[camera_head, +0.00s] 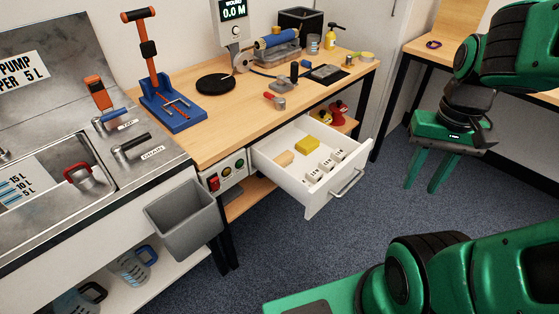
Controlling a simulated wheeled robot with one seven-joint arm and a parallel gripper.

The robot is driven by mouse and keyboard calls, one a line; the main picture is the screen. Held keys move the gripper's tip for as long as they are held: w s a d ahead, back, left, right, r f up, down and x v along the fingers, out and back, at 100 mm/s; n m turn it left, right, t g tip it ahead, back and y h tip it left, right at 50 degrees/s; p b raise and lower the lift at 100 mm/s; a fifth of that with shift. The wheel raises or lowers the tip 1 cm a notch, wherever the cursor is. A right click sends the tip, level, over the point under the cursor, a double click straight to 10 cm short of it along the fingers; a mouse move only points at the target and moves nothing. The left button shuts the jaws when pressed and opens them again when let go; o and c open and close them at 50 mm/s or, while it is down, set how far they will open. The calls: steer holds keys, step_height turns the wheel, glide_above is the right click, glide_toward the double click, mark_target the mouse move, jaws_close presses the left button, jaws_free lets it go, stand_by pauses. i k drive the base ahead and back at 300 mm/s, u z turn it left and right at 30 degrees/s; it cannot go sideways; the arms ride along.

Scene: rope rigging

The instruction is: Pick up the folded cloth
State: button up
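A yellow, flat rectangular item (307,144) lies in the open white drawer; it may be the folded cloth, but its surface is too small to tell. A dark grey flat square (327,73) lies on the workbench top and could also be cloth; I cannot tell. My gripper (423,184) hangs on the right with its two green fingers pointing down and apart. Nothing shows between them. It is to the right of the drawer and the workbench, touching neither.
The open drawer (325,187) juts out from the wooden workbench (225,126) and also holds a tan block (284,159) and several labelled weights. A grey bin (185,220) hangs at the left counter. A second table (432,55) stands at the right. Blue carpet (300,240) is clear before the drawer.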

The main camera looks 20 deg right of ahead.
mark_target(306, 146)
steer(key=u, duration=0.6)
steer(key=k, duration=0.85)
steer(key=u, duration=0.3)
steer(key=i, duration=1.2)
steer(key=z, duration=1.1)
steer(key=i, duration=0.6)
steer(key=z, duration=0.35)
